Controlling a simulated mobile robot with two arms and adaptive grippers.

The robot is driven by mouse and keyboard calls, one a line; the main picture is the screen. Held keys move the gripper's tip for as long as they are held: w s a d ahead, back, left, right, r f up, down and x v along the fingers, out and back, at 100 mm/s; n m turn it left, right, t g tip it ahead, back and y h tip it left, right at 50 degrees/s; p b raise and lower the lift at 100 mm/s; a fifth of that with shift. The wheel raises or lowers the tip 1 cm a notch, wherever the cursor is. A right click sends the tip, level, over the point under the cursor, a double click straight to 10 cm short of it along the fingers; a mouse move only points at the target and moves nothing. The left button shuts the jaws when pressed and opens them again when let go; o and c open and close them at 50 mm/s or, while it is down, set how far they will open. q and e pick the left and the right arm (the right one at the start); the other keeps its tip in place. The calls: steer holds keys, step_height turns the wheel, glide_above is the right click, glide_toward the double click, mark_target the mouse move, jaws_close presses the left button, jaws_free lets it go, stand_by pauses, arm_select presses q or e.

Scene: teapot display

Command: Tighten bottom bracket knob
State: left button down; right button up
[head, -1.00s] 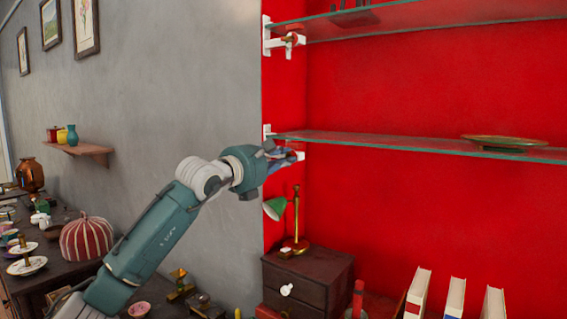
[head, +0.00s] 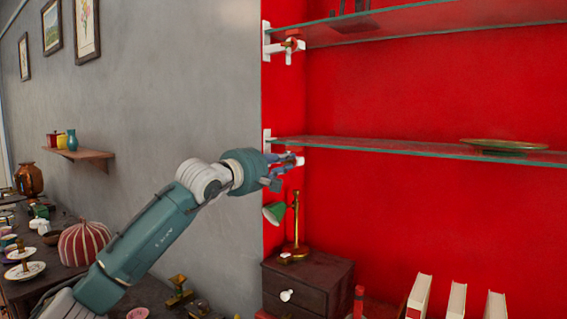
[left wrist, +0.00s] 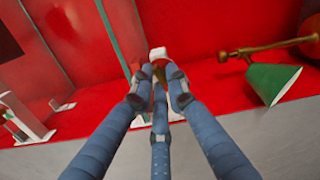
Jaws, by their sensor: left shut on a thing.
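The bottom bracket (head: 300,160) is white and carries the middle glass shelf on the red wall. In the left wrist view the bracket (left wrist: 157,53) shows just beyond my fingertips. Its knob (left wrist: 155,70), small and reddish-brown, shows partly between the fingers; in the head view the gripper hides it. My left gripper (head: 284,168) is at the bracket, with its fingers closed around the knob. My right gripper is in neither view.
The glass shelf (head: 400,148) runs right from the bracket and holds a green dish (head: 505,145). An upper bracket (head: 280,43) with a red knob is above.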

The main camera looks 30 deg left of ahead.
arm_select(q)
steer(key=shift+m, duration=1.2)
steer(key=shift+r, duration=0.1)
steer(key=c, duration=1.7)
jaws_free()
steer(key=shift+c, duration=0.2)
steer(key=shift+s, duration=0.1)
steer(key=s+a, duration=0.1)
steer(key=s, duration=1)
steer(key=shift+s+a, duration=0.3)
steer(key=shift+s, duration=0.1)
